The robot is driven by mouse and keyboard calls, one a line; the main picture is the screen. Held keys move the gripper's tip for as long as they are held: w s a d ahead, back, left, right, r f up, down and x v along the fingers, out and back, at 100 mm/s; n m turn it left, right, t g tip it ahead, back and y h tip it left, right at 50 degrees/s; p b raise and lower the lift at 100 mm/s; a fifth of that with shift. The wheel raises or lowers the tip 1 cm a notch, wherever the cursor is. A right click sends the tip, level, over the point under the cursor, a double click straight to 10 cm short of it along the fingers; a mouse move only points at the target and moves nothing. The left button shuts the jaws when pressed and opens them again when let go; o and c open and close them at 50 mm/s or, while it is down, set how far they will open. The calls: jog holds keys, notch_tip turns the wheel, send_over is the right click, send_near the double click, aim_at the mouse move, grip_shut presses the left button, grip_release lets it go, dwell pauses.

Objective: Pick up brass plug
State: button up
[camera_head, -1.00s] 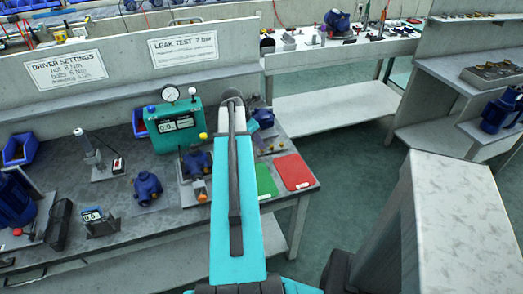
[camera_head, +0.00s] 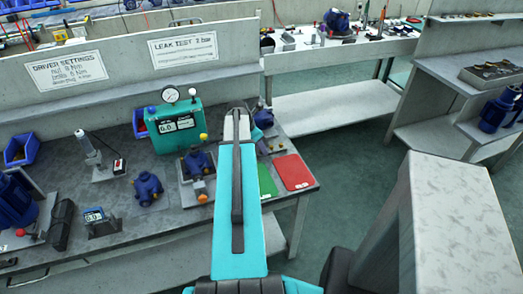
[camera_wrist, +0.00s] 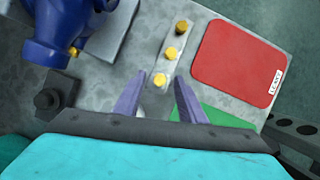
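Three small plugs stand in a row on a light strip in the wrist view. The far one (camera_wrist: 181,27) and the middle one (camera_wrist: 171,53) are brass yellow. The nearest one (camera_wrist: 160,79) looks paler. My gripper (camera_wrist: 159,75) is open, its two purple fingers apart. The nearest plug shows between the fingertips; I cannot tell how far below them it is, and no grip on it shows. In the head view my own arm hides the gripper and most of the strip.
A blue pump (camera_wrist: 62,25) stands left of the fingers. A red mat (camera_wrist: 238,62) lies right of the plugs, with a green mat (camera_wrist: 200,113) partly behind the right finger. In the head view the leak tester (camera_head: 175,125) stands on the bench left of my arm.

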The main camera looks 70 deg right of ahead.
jog(key=shift+c, duration=0.2)
grip_shut()
jog(key=shift+r, duration=0.1)
dwell(0.4)
jog(key=shift+r+b, duration=0.35)
jog(key=shift+r, duration=0.75)
jog(key=a, duration=0.3)
jog(key=s+a+r+b, duration=0.1)
jog(key=a, duration=0.3)
jog(key=s+a+r+b, duration=0.1)
jog(key=a, duration=0.3)
jog(key=shift+f+b, duration=0.15)
jog(key=shift+b, duration=0.6)
jog(key=a+b, duration=0.2)
jog(key=b, duration=0.3)
jog(key=shift+s, duration=0.15)
jog(key=shift+a+b, duration=0.1)
jog(key=shift+b, duration=0.65)
